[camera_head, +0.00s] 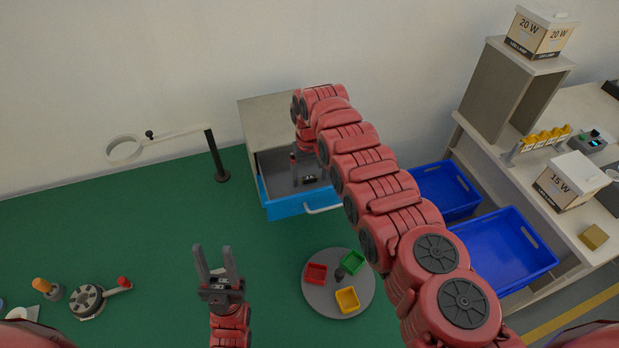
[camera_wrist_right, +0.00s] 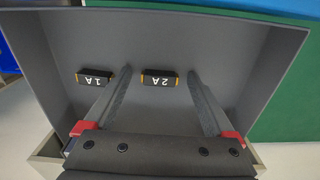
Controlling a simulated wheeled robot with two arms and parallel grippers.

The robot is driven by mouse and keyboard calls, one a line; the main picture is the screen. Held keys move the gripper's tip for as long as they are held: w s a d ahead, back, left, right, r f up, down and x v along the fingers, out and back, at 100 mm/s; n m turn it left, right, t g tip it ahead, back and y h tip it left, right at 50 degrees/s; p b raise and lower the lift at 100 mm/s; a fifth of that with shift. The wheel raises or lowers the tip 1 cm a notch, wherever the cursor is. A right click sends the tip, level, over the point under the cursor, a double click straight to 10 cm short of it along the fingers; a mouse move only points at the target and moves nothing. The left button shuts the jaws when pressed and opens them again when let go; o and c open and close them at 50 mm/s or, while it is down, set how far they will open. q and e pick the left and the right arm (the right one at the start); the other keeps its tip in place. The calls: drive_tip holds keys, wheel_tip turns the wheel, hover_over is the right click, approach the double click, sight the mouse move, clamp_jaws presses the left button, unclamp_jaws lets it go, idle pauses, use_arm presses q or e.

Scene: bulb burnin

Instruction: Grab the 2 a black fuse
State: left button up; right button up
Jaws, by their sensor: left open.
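The 2 A black fuse (camera_wrist_right: 160,79) lies in the grey drawer (camera_wrist_right: 220,25), a small black block with orange ends and "2A" on it, upside down in the right wrist view. A similar fuse marked "1A" (camera_wrist_right: 95,76) lies to its left. My right gripper (camera_wrist_right: 159,72) is open, with one finger on each side of the 2 A fuse; I cannot tell whether they touch it. In the head view it reaches down into the open blue-fronted drawer (camera_head: 290,205). My left gripper (camera_head: 213,249) is open and empty above the green table.
A round grey tray (camera_head: 325,300) with red, green and yellow bins stands right of my left gripper. A ring lamp on a stand (camera_head: 219,160) is left of the drawer. Blue crates (camera_head: 505,248) and a shelf with boxes are at right. The green table's middle left is clear.

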drive_tip(key=c, duration=1.2)
drive_tip(key=shift+r, duration=0.15)
drive_tip(key=shift+c, duration=0.2)
